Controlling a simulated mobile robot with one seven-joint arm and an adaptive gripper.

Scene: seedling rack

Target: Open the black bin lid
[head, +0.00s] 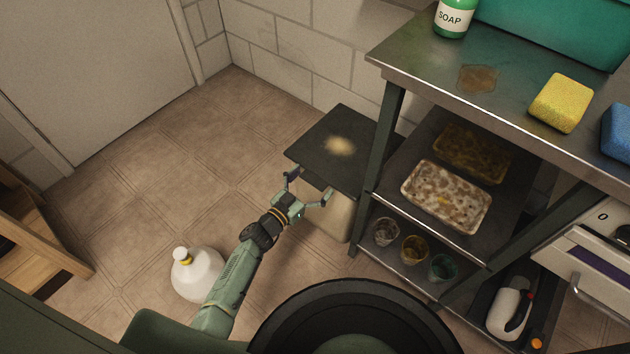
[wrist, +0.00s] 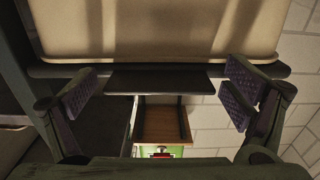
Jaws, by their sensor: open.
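The black bin lid (head: 335,140) is a flat dark square with a pale tan smudge, lying over a beige bin (head: 330,217) beside the metal rack. It looks closed. My gripper (head: 307,189) is open at the lid's front edge, with nothing between its fingers that I can see held. In the wrist view, the beige bin wall (wrist: 155,30) fills the top and the lid's dark edge with a projecting lip (wrist: 158,81) runs below it. The purple-padded fingers of my gripper (wrist: 158,98) are spread to either side of that lip. Contact cannot be told.
The metal rack (head: 400,80) stands close right of the bin, with dirty trays (head: 446,196) and cups on its shelves. A white jug (head: 196,273) stands on the floor left of my arm. A round black tub (head: 290,318) is in front. The floor left of the bin is clear.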

